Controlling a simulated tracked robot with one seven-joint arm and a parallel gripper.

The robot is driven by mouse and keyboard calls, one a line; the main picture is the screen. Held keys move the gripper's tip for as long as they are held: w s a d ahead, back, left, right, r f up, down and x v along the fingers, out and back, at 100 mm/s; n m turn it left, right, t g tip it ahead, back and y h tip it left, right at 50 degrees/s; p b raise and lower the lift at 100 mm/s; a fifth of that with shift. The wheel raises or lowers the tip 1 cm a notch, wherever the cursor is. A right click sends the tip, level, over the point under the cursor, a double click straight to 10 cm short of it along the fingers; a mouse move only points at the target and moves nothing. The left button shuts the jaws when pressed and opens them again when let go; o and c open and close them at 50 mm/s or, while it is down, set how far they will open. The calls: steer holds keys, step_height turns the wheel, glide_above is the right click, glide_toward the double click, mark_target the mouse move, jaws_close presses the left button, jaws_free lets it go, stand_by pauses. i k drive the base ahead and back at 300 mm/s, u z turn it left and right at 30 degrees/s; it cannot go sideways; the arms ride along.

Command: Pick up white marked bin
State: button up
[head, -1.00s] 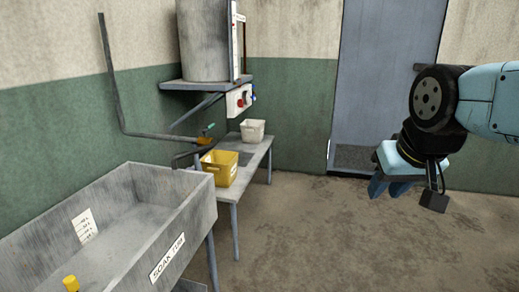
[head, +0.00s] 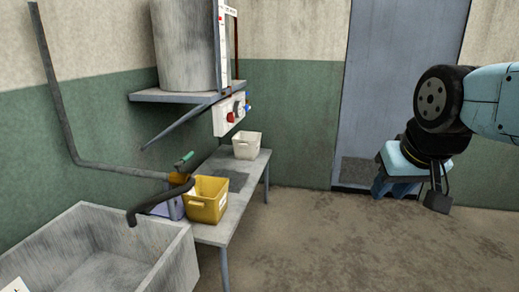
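A white bin (head: 247,145) stands upright at the far end of a low grey table (head: 233,207) in the head view. Its marking is too small to make out. A yellow bin (head: 208,200) with a pale label stands nearer on the same table. My gripper (head: 396,188) hangs at the right, pointing down, well apart from the table and both bins. Its fingers are partly hidden and dark against the floor, and I see nothing held in it.
A grey trough (head: 168,262) fills the lower left. A wall pipe (head: 62,130) with a green-handled valve (head: 184,159) and dark spout reaches over near the yellow bin. A tank (head: 184,45) sits on a wall shelf above the table. Floor (head: 330,245) right of the table is clear.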

mark_target(245, 144)
steer(key=u, duration=0.1)
steer(key=i, duration=3.7)
steer(key=u, duration=0.15)
